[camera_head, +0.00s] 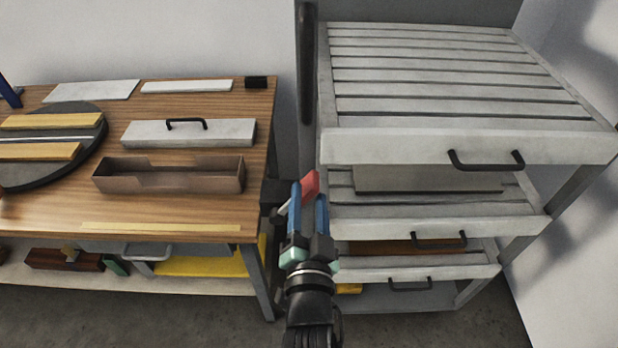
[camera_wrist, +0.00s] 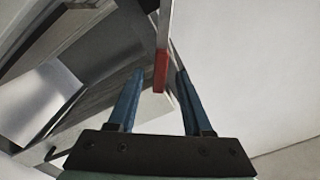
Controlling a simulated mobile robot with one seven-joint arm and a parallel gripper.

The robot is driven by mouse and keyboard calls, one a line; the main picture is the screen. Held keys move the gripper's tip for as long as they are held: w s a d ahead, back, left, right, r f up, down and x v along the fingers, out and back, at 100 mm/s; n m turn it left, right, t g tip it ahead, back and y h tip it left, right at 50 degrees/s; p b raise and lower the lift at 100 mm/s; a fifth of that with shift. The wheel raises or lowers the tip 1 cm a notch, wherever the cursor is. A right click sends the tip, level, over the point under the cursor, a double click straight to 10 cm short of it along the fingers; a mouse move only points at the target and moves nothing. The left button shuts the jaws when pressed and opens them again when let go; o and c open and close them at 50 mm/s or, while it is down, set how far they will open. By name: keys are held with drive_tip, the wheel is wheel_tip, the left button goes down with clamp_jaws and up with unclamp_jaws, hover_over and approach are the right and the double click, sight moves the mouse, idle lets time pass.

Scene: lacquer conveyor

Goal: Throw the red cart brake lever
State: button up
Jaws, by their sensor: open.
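The red brake lever grip (camera_head: 310,184) shows just beyond my gripper's fingertips, at the left side of the slatted cart (camera_head: 430,148). In the wrist view the red grip (camera_wrist: 161,70) sits at the end of a pale bar (camera_wrist: 164,25). My gripper (camera_head: 308,192) has blue fingers and is open. In the wrist view the red grip lies between the two fingers (camera_wrist: 160,75), nearer the right one, with gaps on both sides. I cannot tell how deep it is between them. The lever's mount is hidden.
A wooden workbench (camera_head: 190,222) stands left, with a brown open tray (camera_head: 170,180), a lidded grey box (camera_head: 188,133) and a round turntable (camera_head: 95,125). The cart has stacked slatted trays with black handles (camera_head: 486,161). A narrow gap separates bench and cart.

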sight(310, 184)
drive_tip(key=shift+w+p, duration=0.35)
drive_tip(key=shift+w, duration=1.8)
clamp_jaws()
